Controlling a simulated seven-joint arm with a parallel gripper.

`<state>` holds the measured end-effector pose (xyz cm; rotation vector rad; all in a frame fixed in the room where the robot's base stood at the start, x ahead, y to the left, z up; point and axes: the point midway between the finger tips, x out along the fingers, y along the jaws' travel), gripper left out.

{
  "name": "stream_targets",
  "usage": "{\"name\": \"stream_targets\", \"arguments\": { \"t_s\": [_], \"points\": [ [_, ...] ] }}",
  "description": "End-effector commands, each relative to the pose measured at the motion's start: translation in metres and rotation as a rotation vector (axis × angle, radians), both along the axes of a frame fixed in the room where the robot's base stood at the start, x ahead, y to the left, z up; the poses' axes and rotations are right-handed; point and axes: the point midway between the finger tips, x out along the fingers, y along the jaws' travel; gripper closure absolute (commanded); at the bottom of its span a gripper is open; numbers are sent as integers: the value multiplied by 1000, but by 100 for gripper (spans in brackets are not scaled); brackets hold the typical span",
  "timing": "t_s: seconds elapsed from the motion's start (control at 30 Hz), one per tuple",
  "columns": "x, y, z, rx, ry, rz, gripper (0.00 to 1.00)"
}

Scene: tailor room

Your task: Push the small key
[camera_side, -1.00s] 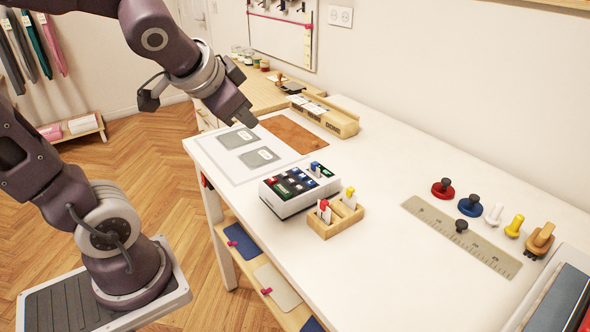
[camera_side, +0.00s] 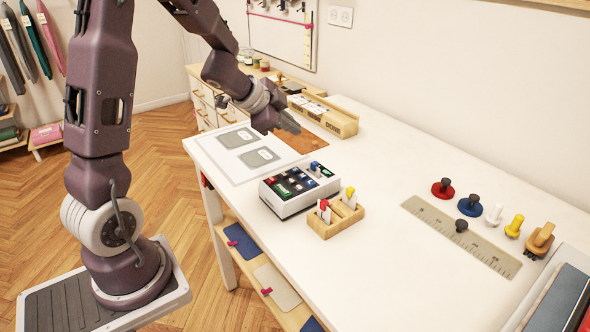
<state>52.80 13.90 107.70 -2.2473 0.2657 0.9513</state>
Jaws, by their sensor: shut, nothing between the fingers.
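A white key box (camera_side: 294,206) with a dark top stands on the white table. Its top carries several small coloured keys, with a green one (camera_side: 283,190) near the front left and a blue upright one (camera_side: 315,167) at the back. Which of them is the small key I cannot tell at this size. My gripper (camera_side: 297,127) is shut and empty. It is in the air behind the box, over the brown mat, and touches no key.
A wooden holder (camera_side: 322,229) with red and yellow pegs stands just right of the box. A wooden tray (camera_side: 335,122) stands behind. Several knobs, a wooden stamp (camera_side: 540,238) and a ruler (camera_side: 463,238) are at the right. The table centre (camera_side: 400,160) is clear.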

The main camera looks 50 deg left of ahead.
Motion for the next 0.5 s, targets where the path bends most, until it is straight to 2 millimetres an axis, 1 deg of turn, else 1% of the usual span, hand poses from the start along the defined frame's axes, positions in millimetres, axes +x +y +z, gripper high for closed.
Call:
{"name": "stream_targets", "arguments": {
  "t_s": [0.17,0.27,0.3,0.5],
  "points": [
    [-2,-3,-19,-12,10,-2,100],
    [-1,0,-33,-1,3,5,100],
    [-1,-2,-40,-7,6,1,100],
    [0,0,-67,-2,3,1,100]
  ]
}}
